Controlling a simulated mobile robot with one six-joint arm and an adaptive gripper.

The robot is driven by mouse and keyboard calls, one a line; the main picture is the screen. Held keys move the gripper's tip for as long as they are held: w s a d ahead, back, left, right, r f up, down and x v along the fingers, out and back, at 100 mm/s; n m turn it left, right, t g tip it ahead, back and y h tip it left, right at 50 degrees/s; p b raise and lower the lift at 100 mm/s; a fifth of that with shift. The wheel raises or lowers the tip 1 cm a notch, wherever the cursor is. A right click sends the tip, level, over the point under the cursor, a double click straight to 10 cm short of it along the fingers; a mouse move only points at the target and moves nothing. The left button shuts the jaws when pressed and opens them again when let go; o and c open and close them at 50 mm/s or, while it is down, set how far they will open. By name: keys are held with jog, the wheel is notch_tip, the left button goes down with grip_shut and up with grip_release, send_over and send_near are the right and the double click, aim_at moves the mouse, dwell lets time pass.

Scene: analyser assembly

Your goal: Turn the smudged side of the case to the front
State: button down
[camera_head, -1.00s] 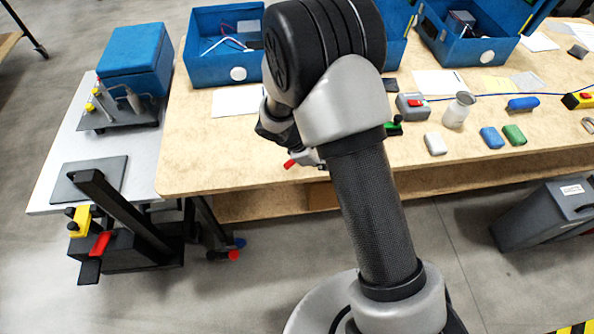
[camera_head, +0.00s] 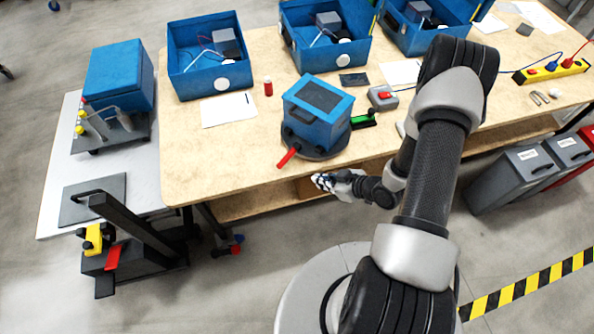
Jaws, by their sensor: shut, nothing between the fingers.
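The blue case (camera_head: 325,128) stands upright on a dark round turntable (camera_head: 318,152) near the front of the wooden table. It has a dark panel on top and a dark handle on its front left face. I cannot make out a smudge on the faces that show; its rear faces are hidden. A red lever (camera_head: 288,157) sticks out from the turntable toward the front left. My gripper (camera_head: 321,181) is shut and empty. In the picture it is just below the turntable, to the right of the red lever's end, by the table's front edge, apart from the case.
Blue open bins (camera_head: 196,78) with parts stand along the back. A small red-capped bottle (camera_head: 268,87), a paper sheet (camera_head: 228,111), a green block (camera_head: 362,122) and a grey switch box (camera_head: 382,97) lie around the case. The table's front left is clear.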

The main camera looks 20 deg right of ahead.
jog(key=x, duration=0.4)
jog(key=w+r+b+x, duration=0.1)
jog(key=x, duration=0.3)
jog(key=a+r+b+x, duration=0.1)
jog(key=x, duration=0.2)
jog(key=shift+w+a+f, duration=0.15)
jog(key=shift+w+f, duration=0.15)
jog(key=shift+w, duration=0.15)
jog(key=shift+w+a, duration=0.25)
jog(key=shift+w, duration=0.1)
jog(key=shift+r, duration=0.1)
jog(key=shift+w+a+m+b, duration=0.35)
jog(key=shift+w+a+m, duration=0.2)
jog(key=shift+a, duration=0.2)
jog(key=w+a+m+h+b, duration=0.1)
jog(key=w+a, duration=0.1)
jog(key=w, duration=0.1)
jog(key=w+a+m+t+h+b, duration=0.1)
jog(key=w+m+h+b, duration=0.1)
jog(key=w, duration=0.1)
jog(key=w+a+m+t+h+b, duration=0.1)
jog(key=w+a+m+b, duration=0.1)
jog(key=w, duration=0.1)
jog(key=shift+w+a+h, duration=0.15)
jog(key=shift+a+h, duration=0.2)
jog(key=shift+h, duration=0.05)
jog(key=shift+w+a+b, duration=0.15)
jog(key=shift+w+b, duration=0.2)
jog(key=shift+w, duration=0.6)
